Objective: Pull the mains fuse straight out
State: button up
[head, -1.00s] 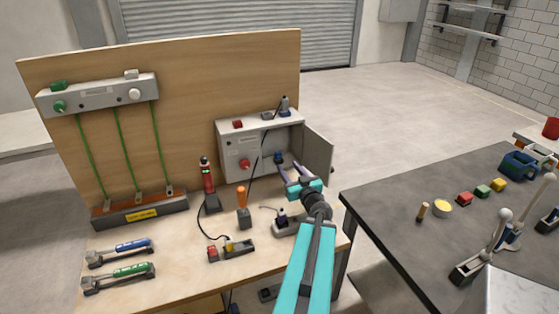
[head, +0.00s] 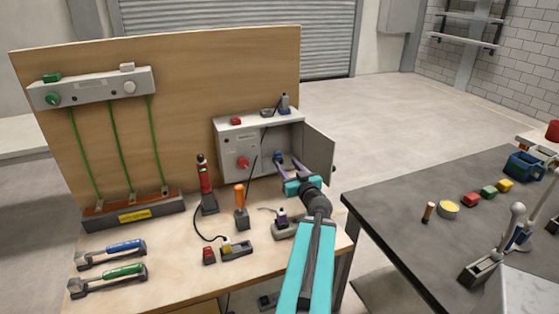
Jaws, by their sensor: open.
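The grey switch box (head: 229,150) stands against the wooden board with its door (head: 319,153) swung open to the right. A small blue piece (head: 279,157), apparently the mains fuse, sits inside the open right part. My gripper (head: 287,162) reaches into this opening from the front. Its jaws are open, with the fingertips close to the blue piece, one on either side as far as I can see. Whether they touch it is too small to tell.
A red knob (head: 243,162) is on the box front, and a black cable hangs beside it. A dark table (head: 400,210) is at right.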

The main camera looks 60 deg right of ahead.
aim_at(279, 154)
jog(key=shift+f+b, duration=0.1)
jog(key=shift+b, duration=0.45)
jog(key=shift+b+x, duration=1.6)
jog(key=shift+x, duration=2.7)
jog(key=shift+s, duration=0.15)
grip_shut()
jog(key=shift+r, duration=0.25)
jog(key=shift+r+p, duration=2.4)
jog(key=shift+p, duration=1.45)
